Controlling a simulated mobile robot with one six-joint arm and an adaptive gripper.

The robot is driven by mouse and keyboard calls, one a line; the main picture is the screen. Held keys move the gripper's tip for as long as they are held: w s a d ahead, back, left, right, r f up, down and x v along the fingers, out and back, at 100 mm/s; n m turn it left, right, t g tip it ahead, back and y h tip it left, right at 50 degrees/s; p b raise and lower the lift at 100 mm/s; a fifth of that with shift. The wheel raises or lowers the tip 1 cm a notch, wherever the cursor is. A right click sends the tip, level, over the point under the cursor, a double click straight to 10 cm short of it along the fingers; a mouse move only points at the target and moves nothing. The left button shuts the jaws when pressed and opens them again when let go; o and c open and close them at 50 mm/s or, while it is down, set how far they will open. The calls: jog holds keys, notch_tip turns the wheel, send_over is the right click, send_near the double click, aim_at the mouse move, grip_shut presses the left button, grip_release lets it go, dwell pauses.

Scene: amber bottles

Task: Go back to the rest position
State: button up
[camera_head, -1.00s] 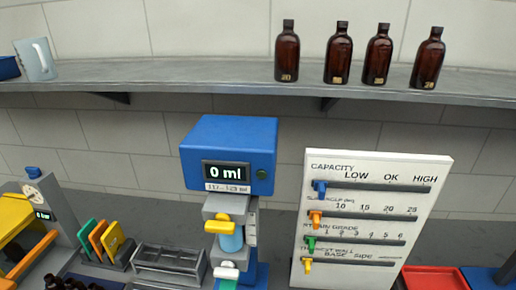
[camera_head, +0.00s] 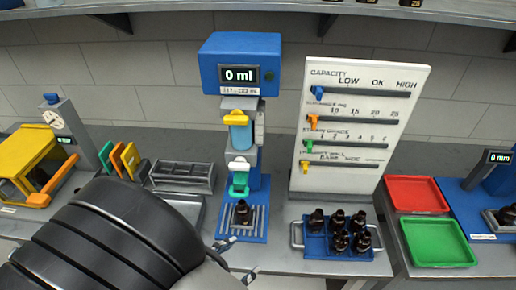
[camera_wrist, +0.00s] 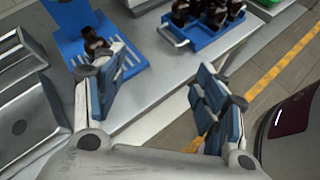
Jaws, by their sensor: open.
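My gripper (camera_wrist: 160,105) shows in the wrist view with its two blue-padded fingers spread apart and nothing between them. In the head view its fingertips (camera_head: 243,259) show at the bench's front edge, with my dark arm beside them at the lower left. An amber bottle (camera_head: 242,212) stands on the slatted blue base of the blue filling machine (camera_head: 240,62), whose display reads 0 ml. The same bottle shows beyond the left finger in the wrist view (camera_wrist: 93,42). I cannot tell from the wrist view whether the finger touches it.
A blue tray (camera_head: 314,243) with several amber bottles stands right of the machine. A white slider board (camera_head: 350,130), a red tray (camera_head: 416,194) and a green tray (camera_head: 437,241) are further right. A metal rack (camera_head: 182,176) and a yellow device (camera_head: 28,160) are left. Floor lies in front.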

jog(key=s+d+r+m+g+y+b, duration=0.2)
jog(key=d+r+m, duration=0.4)
jog(key=d+m, duration=0.3)
jog(key=s+d+r+m+g+y+b, duration=0.2)
jog(key=s+d+r+m+y+b, duration=0.3)
jog(key=d+m, duration=0.5)
jog(key=r+m, duration=0.1)
jog(key=m, duration=0.4)
jog(key=shift+d+r+m+y, duration=0.2)
jog(key=shift+r+m+y, duration=0.2)
